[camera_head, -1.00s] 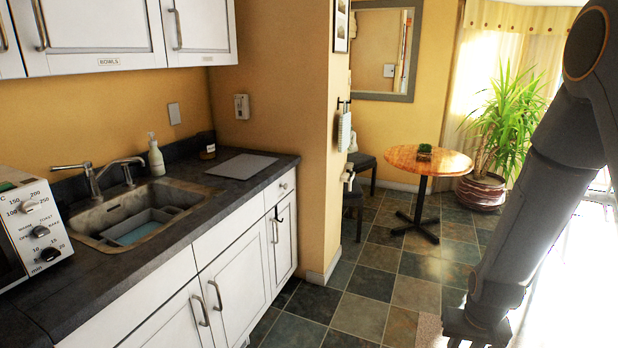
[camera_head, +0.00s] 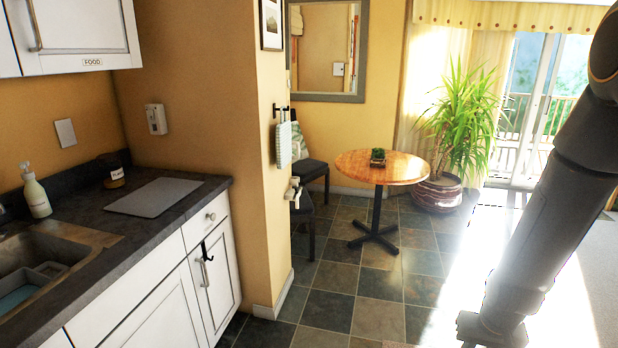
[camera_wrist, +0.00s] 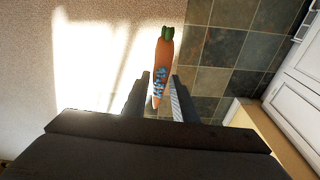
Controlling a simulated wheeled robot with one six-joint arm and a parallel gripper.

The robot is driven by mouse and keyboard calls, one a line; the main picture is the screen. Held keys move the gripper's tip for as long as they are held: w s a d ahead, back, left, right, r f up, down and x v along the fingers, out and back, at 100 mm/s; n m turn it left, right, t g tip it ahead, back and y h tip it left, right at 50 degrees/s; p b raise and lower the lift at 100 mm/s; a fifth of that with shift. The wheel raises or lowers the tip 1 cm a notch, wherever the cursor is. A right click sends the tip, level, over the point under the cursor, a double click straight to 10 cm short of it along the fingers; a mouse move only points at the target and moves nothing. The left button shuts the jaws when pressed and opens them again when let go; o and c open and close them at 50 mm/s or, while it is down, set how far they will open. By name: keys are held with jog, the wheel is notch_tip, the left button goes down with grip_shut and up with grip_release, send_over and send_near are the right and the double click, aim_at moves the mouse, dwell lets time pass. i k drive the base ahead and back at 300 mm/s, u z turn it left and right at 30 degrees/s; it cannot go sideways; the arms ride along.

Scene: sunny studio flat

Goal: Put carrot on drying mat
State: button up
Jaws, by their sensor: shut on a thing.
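The carrot (camera_wrist: 164,62) is orange with a green top and a blue patterned patch. In the wrist view my gripper (camera_wrist: 161,88) is shut on it, one finger on each side, with the green end sticking out past the fingertips. The drying mat (camera_head: 153,197) is a flat grey rectangle on the dark counter, right of the sink in the head view. Nothing lies on it. My arm hangs at the right of the head view, well away from the mat, and the carrot is out of that view.
The dark counter (camera_head: 72,223) holds a sink (camera_head: 45,262), a soap bottle (camera_head: 36,195) and a dark jar (camera_head: 112,170). A wall corner (camera_head: 268,160) stands beyond the counter's end. A round table (camera_head: 352,166) and a potted plant (camera_head: 437,194) are farther back. The tiled floor (camera_head: 330,297) is clear.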

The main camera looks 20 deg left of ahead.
aim_at(169, 195)
jog(key=u, duration=0.05)
jog(key=i, duration=1.4)
jog(key=u, duration=1)
jog(key=i, duration=0.8)
jog(key=u, duration=0.9)
